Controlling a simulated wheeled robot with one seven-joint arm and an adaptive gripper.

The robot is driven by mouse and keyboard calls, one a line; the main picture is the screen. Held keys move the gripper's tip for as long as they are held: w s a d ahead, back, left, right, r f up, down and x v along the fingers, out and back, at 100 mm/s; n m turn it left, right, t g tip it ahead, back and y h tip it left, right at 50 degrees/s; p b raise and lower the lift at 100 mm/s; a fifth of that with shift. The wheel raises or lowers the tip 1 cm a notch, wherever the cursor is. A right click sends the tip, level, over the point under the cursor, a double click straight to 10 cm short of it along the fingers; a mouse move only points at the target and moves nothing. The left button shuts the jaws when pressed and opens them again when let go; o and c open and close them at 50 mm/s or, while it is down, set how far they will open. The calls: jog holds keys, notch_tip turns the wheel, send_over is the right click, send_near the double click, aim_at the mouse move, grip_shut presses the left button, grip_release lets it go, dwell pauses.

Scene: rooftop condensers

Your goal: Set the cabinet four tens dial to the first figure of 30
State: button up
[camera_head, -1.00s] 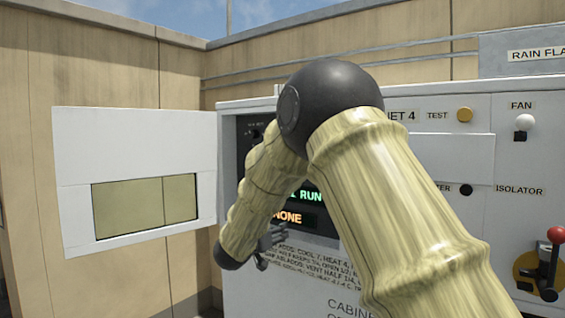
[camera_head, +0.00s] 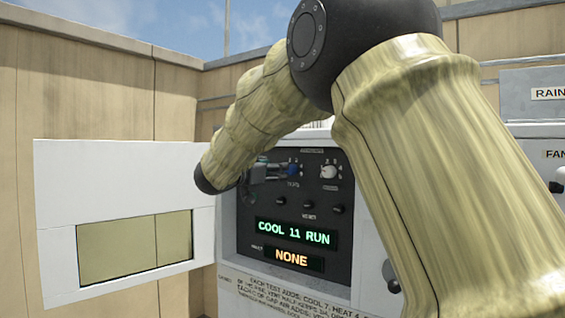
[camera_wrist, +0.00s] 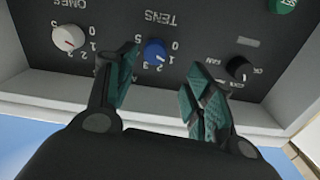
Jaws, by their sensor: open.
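The blue tens dial (camera_head: 293,170) is on the dark panel inside the open cabinet. It shows under the word TENS in the wrist view (camera_wrist: 155,50), which sees the panel upside down. Small figures surround it; I cannot tell which one its pointer marks. My gripper (camera_wrist: 165,85) is open and empty, with its teal-padded fingers in front of the panel, one on each side of the blue dial in the picture. I see no contact with the dial. In the head view the gripper is small and partly hidden by my arm. The green display (camera_head: 293,233) reads COOL 11 RUN.
The white ones dial (camera_wrist: 68,38) sits close beside the tens dial. A black fan knob (camera_wrist: 238,68) is on its other side. Small black knobs (camera_head: 308,205) lie below the dials. The white cabinet door (camera_head: 125,172) stands open to the left. An orange display (camera_head: 292,258) reads NONE.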

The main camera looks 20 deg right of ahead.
aim_at(289, 170)
jog(key=x, duration=0.2)
jog(key=p+x, duration=0.1)
jog(key=x, duration=0.1)
jog(key=s+x, duration=0.1)
jog(key=x, duration=0.2)
jog(key=shift+d+f+p, duration=0.2)
jog(key=shift+d+p, duration=0.1)
jog(key=shift+d, duration=0.1)
jog(key=shift+w+a, duration=0.1)
jog(key=shift+a, duration=0.05)
jog(key=shift+s+a+r, duration=0.25)
jog(key=shift+w+d+f, duration=0.15)
jog(key=shift+d, duration=0.1)
jog(key=shift+c, duration=0.9)
jog(key=shift+w+d+f, duration=0.1)
jog(key=shift+w+d, duration=0.05)
jog(key=c, duration=0.9)
